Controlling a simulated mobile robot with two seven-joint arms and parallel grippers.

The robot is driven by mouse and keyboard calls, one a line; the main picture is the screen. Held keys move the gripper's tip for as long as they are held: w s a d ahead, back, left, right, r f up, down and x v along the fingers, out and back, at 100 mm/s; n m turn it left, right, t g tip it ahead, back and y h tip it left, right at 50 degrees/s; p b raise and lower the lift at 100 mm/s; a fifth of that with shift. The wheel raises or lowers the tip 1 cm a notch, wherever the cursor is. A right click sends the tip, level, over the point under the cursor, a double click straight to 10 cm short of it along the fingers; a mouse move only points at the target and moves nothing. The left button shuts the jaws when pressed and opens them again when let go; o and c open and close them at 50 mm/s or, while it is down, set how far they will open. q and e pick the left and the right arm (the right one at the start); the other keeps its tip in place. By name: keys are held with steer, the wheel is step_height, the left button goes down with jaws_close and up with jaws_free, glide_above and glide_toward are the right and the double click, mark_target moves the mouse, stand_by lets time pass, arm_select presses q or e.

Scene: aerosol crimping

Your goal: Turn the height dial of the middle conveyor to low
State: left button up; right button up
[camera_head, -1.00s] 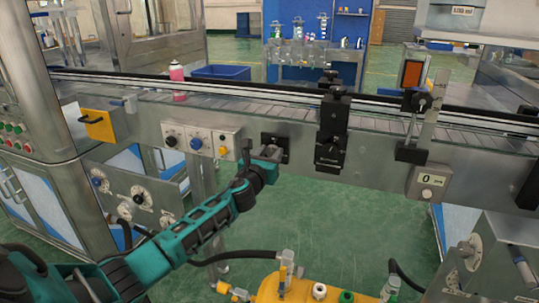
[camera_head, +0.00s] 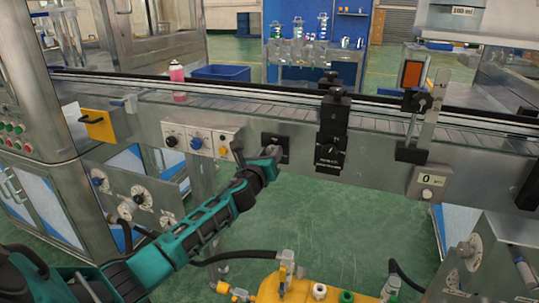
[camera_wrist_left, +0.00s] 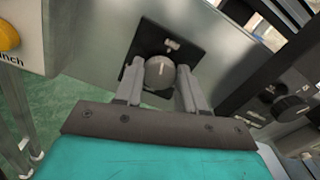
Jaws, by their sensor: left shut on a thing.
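The grey round dial (camera_wrist_left: 160,72) sits on a square black plate (camera_wrist_left: 153,45) on the conveyor's metal side. A pale pointer line on the dial points up and slightly right in the wrist view. My left gripper (camera_wrist_left: 159,76) is shut on the dial, one finger on each side. In the head view the black plate (camera_head: 268,139) shows behind my left gripper (camera_head: 274,151), which hides the dial. The plate's small label is too blurred to read. My right gripper is not in view.
A panel with black, blue and yellow knobs (camera_head: 197,142) is left of the plate. A black bracket with another dial (camera_head: 329,152) stands close on its right. A counter box (camera_head: 428,182) hangs farther right. A pink can (camera_head: 177,75) stands on the conveyor.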

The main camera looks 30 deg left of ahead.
arm_select(q)
steer(key=shift+a+f+n+p, duration=0.15)
steer(key=shift+n+p, duration=0.35)
steer(key=shift+n, duration=4.65)
steer(key=shift+d+f+n+p, duration=0.15)
steer(key=shift+n+p, duration=0.3)
steer(key=shift+n, duration=4.7)
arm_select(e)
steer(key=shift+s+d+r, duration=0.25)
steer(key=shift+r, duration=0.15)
arm_select(q)
steer(key=shift+a, duration=0.1)
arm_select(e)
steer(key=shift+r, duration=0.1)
arm_select(q)
steer(key=o, duration=1.1)
steer(key=shift+c, duration=0.2)
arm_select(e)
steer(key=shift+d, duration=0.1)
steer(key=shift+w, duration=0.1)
